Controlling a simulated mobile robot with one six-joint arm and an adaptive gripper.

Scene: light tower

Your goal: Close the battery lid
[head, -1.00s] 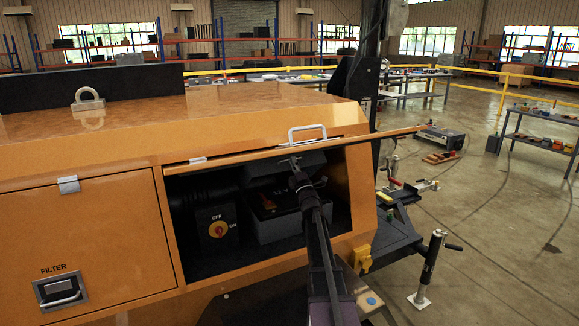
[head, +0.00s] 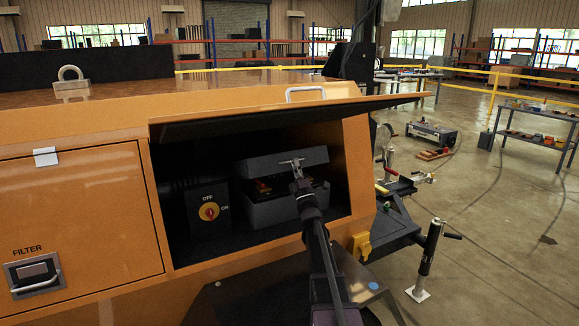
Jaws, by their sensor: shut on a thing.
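The battery box (head: 270,208) is a dark grey box inside the open orange compartment. Its grey battery lid (head: 262,168) sits above it, tilted, with a gap at the front where red and yellow parts (head: 262,186) show. My gripper (head: 292,163) is at the lid's front edge, right of its middle, and is shut on it. The fingertips are small and the exact grip is hard to make out. My gripper and arm cover the right part of the gap and box front.
The raised compartment door (head: 290,115) overhangs the opening. A red and yellow OFF/ON switch (head: 209,211) is left of the battery box. The compartment's right wall (head: 360,160) is close to my arm. A jack stand (head: 428,255) stands outside at right.

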